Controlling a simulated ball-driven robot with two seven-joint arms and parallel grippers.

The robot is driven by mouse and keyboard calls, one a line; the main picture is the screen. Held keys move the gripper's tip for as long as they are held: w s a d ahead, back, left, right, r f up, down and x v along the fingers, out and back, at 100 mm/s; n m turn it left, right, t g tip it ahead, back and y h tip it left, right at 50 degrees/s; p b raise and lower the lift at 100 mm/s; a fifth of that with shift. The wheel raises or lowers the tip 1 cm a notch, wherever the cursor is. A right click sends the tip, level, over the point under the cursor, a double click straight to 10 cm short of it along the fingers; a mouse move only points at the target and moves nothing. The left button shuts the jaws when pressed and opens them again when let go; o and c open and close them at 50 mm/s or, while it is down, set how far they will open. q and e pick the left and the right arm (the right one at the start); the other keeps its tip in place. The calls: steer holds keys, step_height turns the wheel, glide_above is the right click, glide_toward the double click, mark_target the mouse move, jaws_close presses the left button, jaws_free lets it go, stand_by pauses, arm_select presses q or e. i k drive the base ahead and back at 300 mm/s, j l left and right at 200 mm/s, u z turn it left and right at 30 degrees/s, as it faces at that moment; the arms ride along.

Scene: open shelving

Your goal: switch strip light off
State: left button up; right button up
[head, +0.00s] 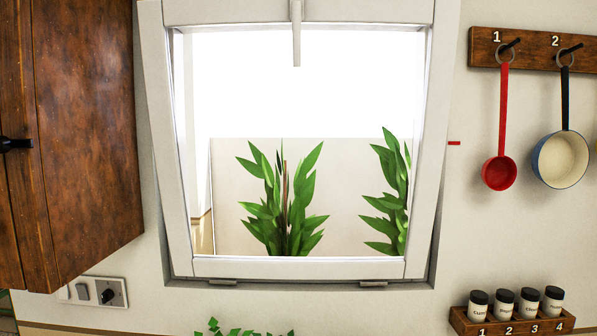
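No strip light can be made out in the head view. A pale wall panel (122,290) is at the lower left, under the wooden cabinet. It carries a dark knob or toggle (107,296) and a grey rocker-like piece (82,292). I cannot tell which of these, if any, belongs to the strip light, nor its on or off state. Neither my left nor my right gripper is in view.
A wooden cabinet (85,130) fills the upper left. A white-framed window (300,268) takes the centre, with plants behind it. A red ladle (499,172) and a blue pan (560,160) hang at right. A wooden rack (515,328) holds several jars.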

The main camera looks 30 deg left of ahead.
mark_target(81, 289)
steer(key=u, duration=2.3)
